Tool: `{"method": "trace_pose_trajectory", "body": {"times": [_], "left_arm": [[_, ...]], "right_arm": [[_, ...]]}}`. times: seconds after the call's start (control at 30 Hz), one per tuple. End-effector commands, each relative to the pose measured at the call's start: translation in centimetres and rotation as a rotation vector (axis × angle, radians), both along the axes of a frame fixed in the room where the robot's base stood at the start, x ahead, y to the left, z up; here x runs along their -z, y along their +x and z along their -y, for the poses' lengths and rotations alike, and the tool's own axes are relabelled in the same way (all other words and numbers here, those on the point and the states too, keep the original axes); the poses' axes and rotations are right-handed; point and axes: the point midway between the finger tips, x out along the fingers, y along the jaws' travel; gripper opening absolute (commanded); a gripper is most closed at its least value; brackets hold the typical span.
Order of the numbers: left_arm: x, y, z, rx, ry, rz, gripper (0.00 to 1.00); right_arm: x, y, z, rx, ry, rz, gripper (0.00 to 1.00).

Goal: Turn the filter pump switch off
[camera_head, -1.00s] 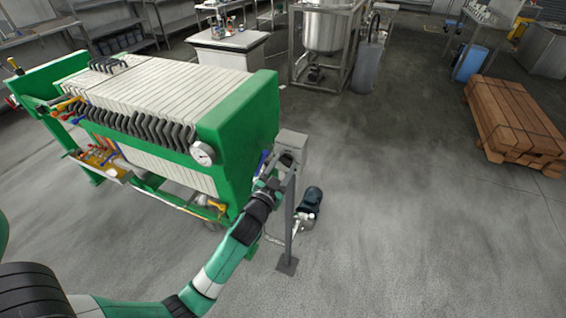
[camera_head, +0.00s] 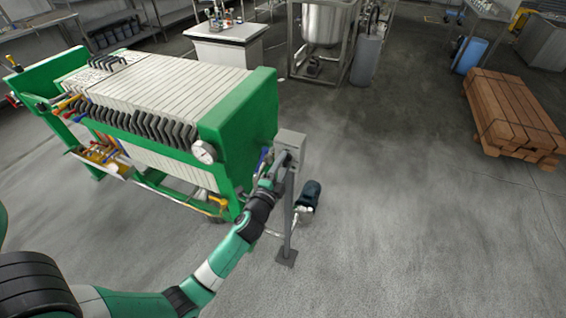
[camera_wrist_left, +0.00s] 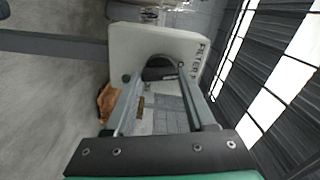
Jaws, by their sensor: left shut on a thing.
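The filter pump switch box (camera_head: 292,137) is a grey box on a thin post, just right of the green filter press. In the left wrist view its pale face (camera_wrist_left: 190,45) carries lettering that begins "FILTER", partly cut off. The dark switch knob (camera_wrist_left: 158,70) sits on this face, and its exact setting is hard to read. My left gripper (camera_head: 283,160) is at the front of the box. In the left wrist view its two fingers (camera_wrist_left: 163,78) reach to either side of the knob and are shut on it. My right gripper is not in view.
The filter press (camera_head: 238,115) stands close on the left of the post. A dark pump motor (camera_head: 309,195) sits on the floor behind the post. A wooden pallet stack (camera_head: 512,115) lies at the right. The floor between is clear.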

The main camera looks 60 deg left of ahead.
Motion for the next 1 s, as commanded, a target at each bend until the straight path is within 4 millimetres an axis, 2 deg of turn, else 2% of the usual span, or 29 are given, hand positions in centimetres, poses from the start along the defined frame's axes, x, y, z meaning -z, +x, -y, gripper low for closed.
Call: {"method": "trace_pose_trajectory", "body": {"times": [0.4,0.97,1.0], "left_arm": [[0.01,0.03,0.03,0.001,0.164,-0.145,0.00],[0.05,0.02,0.03,0.001,0.194,-0.170,0.00],[0.05,0.02,0.03,0.001,0.194,-0.170,0.57]], "right_arm": [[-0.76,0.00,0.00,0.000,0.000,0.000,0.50],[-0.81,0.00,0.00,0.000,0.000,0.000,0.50],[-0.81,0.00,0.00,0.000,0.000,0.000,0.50]]}}
